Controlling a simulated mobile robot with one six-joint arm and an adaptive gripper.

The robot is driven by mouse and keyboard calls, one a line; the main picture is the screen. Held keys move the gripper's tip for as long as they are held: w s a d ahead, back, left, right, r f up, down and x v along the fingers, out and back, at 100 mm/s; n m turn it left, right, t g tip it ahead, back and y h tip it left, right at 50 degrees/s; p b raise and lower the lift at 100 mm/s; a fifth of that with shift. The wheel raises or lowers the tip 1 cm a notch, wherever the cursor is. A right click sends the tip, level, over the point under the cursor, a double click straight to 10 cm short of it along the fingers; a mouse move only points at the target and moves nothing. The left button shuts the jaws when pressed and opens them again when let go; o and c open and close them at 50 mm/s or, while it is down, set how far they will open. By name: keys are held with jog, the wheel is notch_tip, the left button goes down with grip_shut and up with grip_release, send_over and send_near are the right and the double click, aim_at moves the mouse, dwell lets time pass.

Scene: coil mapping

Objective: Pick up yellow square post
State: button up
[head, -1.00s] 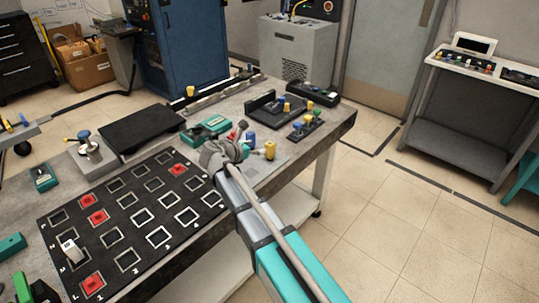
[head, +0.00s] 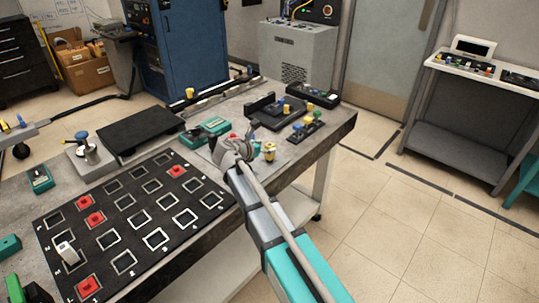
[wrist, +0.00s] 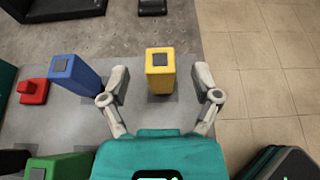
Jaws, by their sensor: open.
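The yellow square post (wrist: 160,72) stands upright on a light grey mat, with a dark square on its top. In the wrist view it lies ahead of my gripper (wrist: 160,82), between the two spread fingers, with gaps on both sides. In the head view the yellow post (head: 269,153) shows just right of my gripper's end, which partly hides the mat. A blue post (wrist: 75,73) stands close outside my left finger in the wrist view. My gripper is open and empty.
A red piece (wrist: 33,91) and a green post (wrist: 60,166) stand left on the mat. The table edge is close on the right. A black board (head: 147,222) with square outlines and red squares fills the near table.

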jog(key=shift+b+x, duration=0.35)
jog(key=shift+x, duration=1)
grip_shut()
